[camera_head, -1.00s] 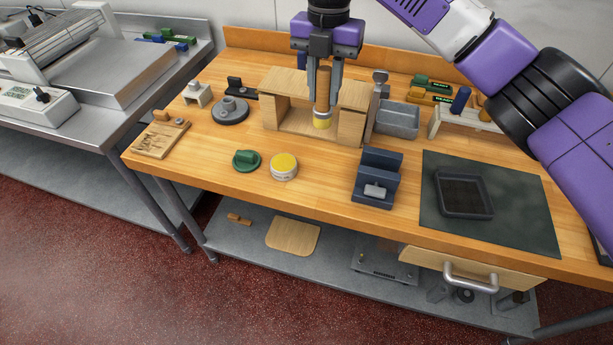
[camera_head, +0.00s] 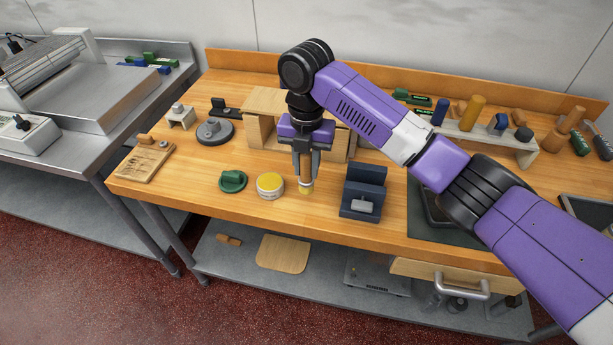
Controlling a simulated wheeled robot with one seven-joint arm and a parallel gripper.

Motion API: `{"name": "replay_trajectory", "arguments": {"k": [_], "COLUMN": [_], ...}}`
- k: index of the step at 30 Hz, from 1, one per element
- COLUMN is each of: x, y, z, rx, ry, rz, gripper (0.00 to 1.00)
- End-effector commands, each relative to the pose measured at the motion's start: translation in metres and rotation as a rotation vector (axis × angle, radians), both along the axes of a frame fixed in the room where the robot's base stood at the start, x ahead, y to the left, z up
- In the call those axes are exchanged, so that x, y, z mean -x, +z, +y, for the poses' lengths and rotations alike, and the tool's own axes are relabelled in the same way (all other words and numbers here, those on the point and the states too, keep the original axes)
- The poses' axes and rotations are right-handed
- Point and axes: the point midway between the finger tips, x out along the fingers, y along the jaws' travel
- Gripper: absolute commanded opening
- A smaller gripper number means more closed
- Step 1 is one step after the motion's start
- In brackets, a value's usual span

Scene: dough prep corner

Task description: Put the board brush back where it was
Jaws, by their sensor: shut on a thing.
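My gripper (camera_head: 305,168) points down over the front middle of the wooden table and is shut on the board brush (camera_head: 306,184).
The wooden riser (camera_head: 265,99) stands behind my gripper, partly hidden by my arm. A green knobbed piece (camera_head: 232,181) lies left of the tin. A peg rack (camera_head: 490,141) stands at right. A dark mat (camera_head: 455,232) lies front right, partly covered by my arm.

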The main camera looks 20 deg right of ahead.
Motion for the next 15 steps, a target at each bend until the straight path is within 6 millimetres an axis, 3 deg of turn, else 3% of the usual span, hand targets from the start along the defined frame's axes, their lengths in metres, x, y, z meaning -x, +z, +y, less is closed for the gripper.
{"name": "replay_trajectory", "arguments": {"k": [9, 15], "x": [0.001, 0.000], "y": [-0.038, -0.042], "z": [0.000, -0.001], "rx": [0.000, 0.000], "ry": [-0.001, 0.000], "rz": [0.002, 0.000], "gripper": [0.00, 0.00]}}
